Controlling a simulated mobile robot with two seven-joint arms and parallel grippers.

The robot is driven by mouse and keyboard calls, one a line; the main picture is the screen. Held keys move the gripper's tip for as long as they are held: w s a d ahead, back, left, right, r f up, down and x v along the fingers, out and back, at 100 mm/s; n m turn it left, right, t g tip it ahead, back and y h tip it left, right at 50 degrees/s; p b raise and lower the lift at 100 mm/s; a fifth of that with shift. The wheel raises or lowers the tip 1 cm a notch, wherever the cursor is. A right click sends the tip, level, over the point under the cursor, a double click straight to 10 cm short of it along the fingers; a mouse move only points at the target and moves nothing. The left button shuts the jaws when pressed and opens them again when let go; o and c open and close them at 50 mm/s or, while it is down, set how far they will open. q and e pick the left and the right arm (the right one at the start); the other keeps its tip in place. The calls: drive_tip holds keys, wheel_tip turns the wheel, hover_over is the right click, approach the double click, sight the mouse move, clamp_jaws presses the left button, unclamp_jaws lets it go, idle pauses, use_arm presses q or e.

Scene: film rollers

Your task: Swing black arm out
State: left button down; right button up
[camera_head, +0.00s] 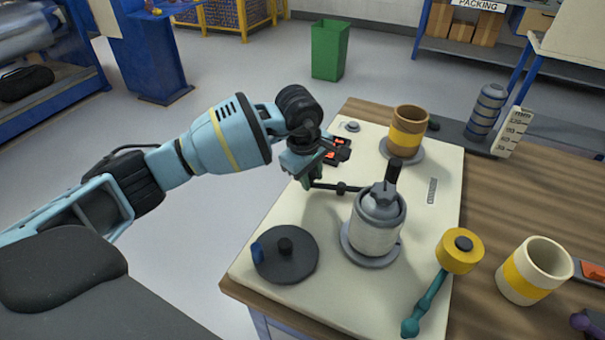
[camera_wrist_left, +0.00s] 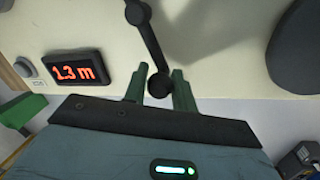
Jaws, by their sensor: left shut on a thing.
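The black arm (camera_head: 345,188) is a thin dark bar low over the cream panel (camera_head: 330,215). It runs from the grey-and-white roller unit (camera_head: 375,230) left to my left gripper (camera_head: 312,184). In the left wrist view the black arm (camera_wrist_left: 146,35) has a joint partway and ends in a round knob (camera_wrist_left: 160,85). The green fingers of my left gripper (camera_wrist_left: 159,88) are shut on this knob, one finger each side. In the head view the fingertips are small and partly hidden by the wrist. My right gripper is not in view.
A display (camera_wrist_left: 77,68) reads 1.3 m beside the gripper. Bare panel lies between gripper and disc.

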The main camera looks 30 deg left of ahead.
use_arm(q)
drive_tip(key=c, duration=1.1)
unclamp_jaws()
drive_tip(key=shift+c, duration=0.2)
wheel_tip(320, 180, up, 8)
drive_tip(key=s, duration=0.1)
drive_tip(key=shift+s+a+f, duration=0.2)
drive_tip(key=shift+s, duration=0.05)
